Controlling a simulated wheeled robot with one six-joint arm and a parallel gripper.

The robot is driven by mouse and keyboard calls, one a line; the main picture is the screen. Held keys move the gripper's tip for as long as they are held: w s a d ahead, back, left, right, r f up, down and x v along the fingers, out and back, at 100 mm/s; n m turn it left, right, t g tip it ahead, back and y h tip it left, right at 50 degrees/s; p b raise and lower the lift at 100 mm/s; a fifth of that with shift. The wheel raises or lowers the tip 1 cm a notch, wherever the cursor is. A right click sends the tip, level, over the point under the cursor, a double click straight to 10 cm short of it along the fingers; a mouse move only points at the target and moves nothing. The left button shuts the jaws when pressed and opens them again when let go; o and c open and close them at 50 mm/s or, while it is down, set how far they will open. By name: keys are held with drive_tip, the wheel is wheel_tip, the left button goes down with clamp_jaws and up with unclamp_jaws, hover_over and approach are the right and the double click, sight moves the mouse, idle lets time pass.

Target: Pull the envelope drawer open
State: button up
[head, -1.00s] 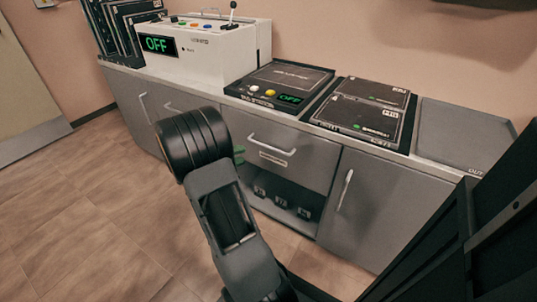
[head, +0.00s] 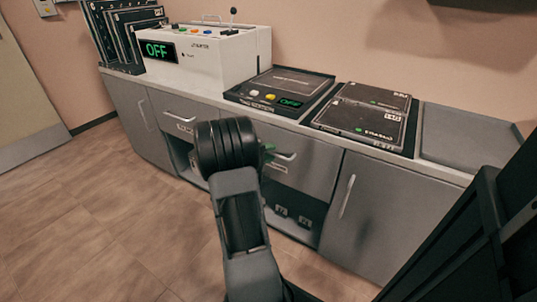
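Two grey drawers sit under the counter, both closed. The left drawer (head: 172,108) has a bar handle (head: 180,117) and a small label that is too blurred to read. The right drawer (head: 312,165) has a bar handle (head: 286,157), partly hidden behind my arm, and its label is mostly covered. I cannot read which one is the envelope drawer.
An open shelf with dark boxes (head: 282,211) lies below the right drawer. A cabinet door (head: 375,215) is to its right. On the counter stand a white machine reading OFF (head: 225,55), a black panel (head: 280,90), dark flat cases (head: 365,115) and a grey tray (head: 465,140). The floor at left is clear.

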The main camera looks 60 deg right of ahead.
drive_tip(key=shift+c, duration=0.4)
clamp_jaws()
drive_tip(key=shift+a, duration=0.1)
